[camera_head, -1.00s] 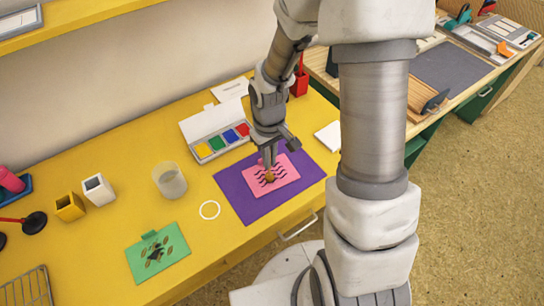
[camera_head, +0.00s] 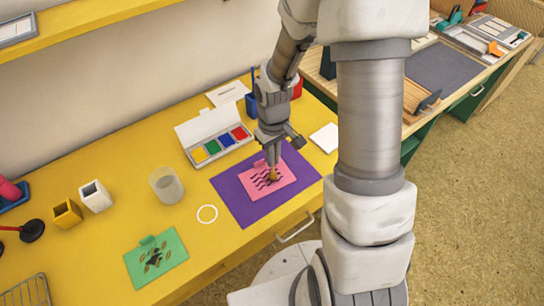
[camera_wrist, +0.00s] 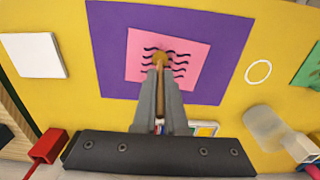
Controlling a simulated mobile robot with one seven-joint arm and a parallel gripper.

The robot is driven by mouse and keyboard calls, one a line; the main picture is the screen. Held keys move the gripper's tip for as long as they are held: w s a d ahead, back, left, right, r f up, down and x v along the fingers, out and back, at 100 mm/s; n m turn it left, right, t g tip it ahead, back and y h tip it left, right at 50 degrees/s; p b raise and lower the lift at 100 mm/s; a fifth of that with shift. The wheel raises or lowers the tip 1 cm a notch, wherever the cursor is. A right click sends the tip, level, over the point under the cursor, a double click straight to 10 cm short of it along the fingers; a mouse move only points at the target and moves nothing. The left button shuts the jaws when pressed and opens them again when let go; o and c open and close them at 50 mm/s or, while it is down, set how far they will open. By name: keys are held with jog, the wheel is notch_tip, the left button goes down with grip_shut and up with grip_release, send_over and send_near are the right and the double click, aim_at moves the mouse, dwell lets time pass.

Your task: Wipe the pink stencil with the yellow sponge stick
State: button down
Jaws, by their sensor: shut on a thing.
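The pink stencil (camera_head: 287,174) with dark wavy lines lies on a purple mat (camera_head: 233,195) on the yellow table. It also shows in the wrist view (camera_wrist: 197,50). My gripper (camera_head: 270,160) is above the stencil, shut on a thin brown stick with a yellow-brown tip, the sponge stick (camera_wrist: 160,62). The tip is over the middle of the wavy lines and looks at or very near the stencil surface. I cannot tell whether it touches. My fingers hide the upper part of the stick.
An open paint box (camera_head: 218,143) with several coloured pads stands behind the mat. A clear cup (camera_head: 166,185), a white ring (camera_head: 207,214) and a green stencil (camera_head: 155,257) are to the left. A white square (camera_head: 326,138) lies to the right.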

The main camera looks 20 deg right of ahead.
jog(key=shift+r+p, duration=2.5)
jog(key=shift+r, duration=0.7)
jog(key=shift+f, duration=0.2)
jog(key=shift+s+a+f+b, duration=0.1)
jog(key=shift+a+f+b, duration=0.1)
jog(key=shift+f+b, duration=0.7)
jog(key=shift+a+f+b, duration=0.2)
jog(key=shift+f+b, duration=0.55)
jog(key=shift+f, duration=0.15)
jog(key=shift+s+a+f+b, duration=0.1)
jog(key=shift+a+f+b, duration=0.1)
jog(key=shift+f+b, duration=0.7)
jog(key=shift+w, duration=0.1)
jog(key=shift+w+d+f, duration=0.1)
jog(key=shift+d+f, duration=0.15)
jog(key=shift+d, duration=0.35)
jog(key=shift+f+b, duration=0.35)
jog(key=shift+a, duration=0.1)
